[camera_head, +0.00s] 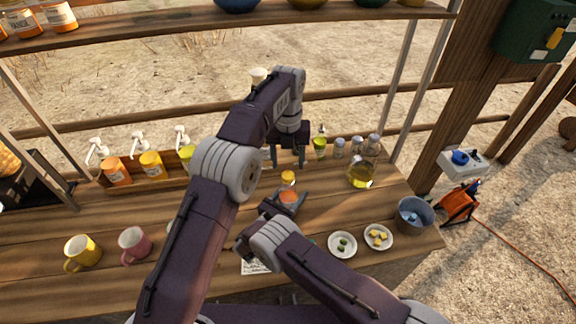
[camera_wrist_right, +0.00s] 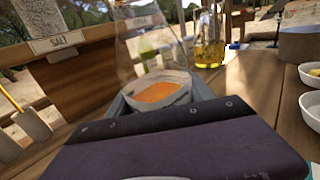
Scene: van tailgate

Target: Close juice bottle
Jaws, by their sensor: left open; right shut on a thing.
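The juice bottle (camera_head: 288,196) stands near the middle of the wooden counter, with orange juice low in it and a yellow top part. In the right wrist view its clear glass body (camera_wrist_right: 155,90) narrows upward, and its mouth is out of frame. My right gripper (camera_head: 286,203) is shut on the bottle low on its body. My left gripper (camera_head: 286,160) is open, points down and sits just behind and above the bottle in the head view, with nothing visible held in it. I cannot make out a separate lid; my left arm covers part of the counter.
Pump bottles (camera_head: 151,164) stand in a wooden rack at back left. An oil jug (camera_head: 361,175) and small shakers stand at back right. Mugs (camera_head: 134,244) are at front left. Two small dishes (camera_head: 342,245) and a metal bucket (camera_head: 414,215) are on the right.

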